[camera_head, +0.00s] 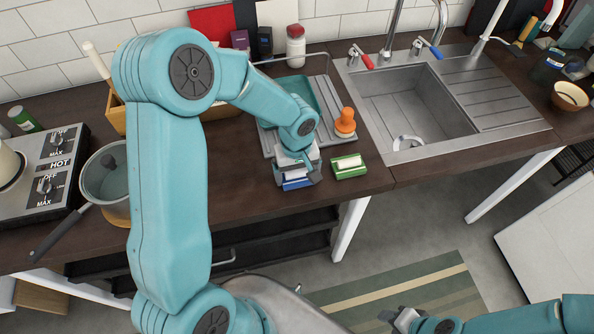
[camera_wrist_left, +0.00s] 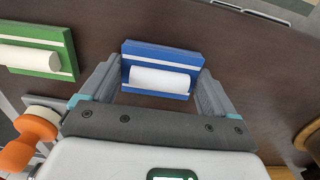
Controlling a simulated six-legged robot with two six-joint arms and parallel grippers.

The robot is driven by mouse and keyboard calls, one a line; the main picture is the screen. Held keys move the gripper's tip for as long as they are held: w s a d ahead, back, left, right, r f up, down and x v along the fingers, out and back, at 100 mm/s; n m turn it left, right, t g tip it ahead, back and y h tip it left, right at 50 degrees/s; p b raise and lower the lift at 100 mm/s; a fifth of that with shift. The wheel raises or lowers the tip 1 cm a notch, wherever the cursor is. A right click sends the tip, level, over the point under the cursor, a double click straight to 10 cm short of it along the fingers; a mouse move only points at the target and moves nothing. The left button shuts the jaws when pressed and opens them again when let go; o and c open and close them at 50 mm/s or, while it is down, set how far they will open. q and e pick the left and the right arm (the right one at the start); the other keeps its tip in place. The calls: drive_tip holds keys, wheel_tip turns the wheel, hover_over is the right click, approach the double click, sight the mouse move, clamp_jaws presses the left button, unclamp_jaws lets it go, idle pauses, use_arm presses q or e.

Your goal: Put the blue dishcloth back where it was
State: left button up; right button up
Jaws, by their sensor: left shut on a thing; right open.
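The blue dishcloth (camera_head: 297,184) is a flat blue piece with a white band and a white roll-shaped part on it. It is at the counter's front edge in the head view. In the left wrist view the blue dishcloth (camera_wrist_left: 157,56) lies between the two fingers. My left gripper (camera_head: 296,175) is shut on it, reaching down from above; the left wrist view shows the same gripper (camera_wrist_left: 160,72). Whether the cloth touches the counter is hard to tell. My right gripper (camera_head: 400,319) is low at the bottom right, open and away from the counter.
A similar green piece (camera_head: 349,166) lies just right of the blue one. An orange-topped brush (camera_head: 345,121) stands on the grey drainer tray (camera_head: 336,94) behind. The sink (camera_head: 415,105) is to the right. A pot (camera_head: 105,172) and hob (camera_head: 45,170) are at the left.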

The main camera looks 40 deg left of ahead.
sight(296, 174)
use_arm(q)
drive_tip(key=shift+f+b, duration=0.2)
drive_tip(key=shift+b, duration=0.15)
drive_tip(key=o, duration=0.8)
drive_tip(key=shift+r, duration=0.1)
drive_tip(key=shift+o, duration=0.2)
wheel_tip(296, 174, up, 12)
drive_tip(key=shift+r, duration=0.2)
drive_tip(key=shift+s, duration=0.25)
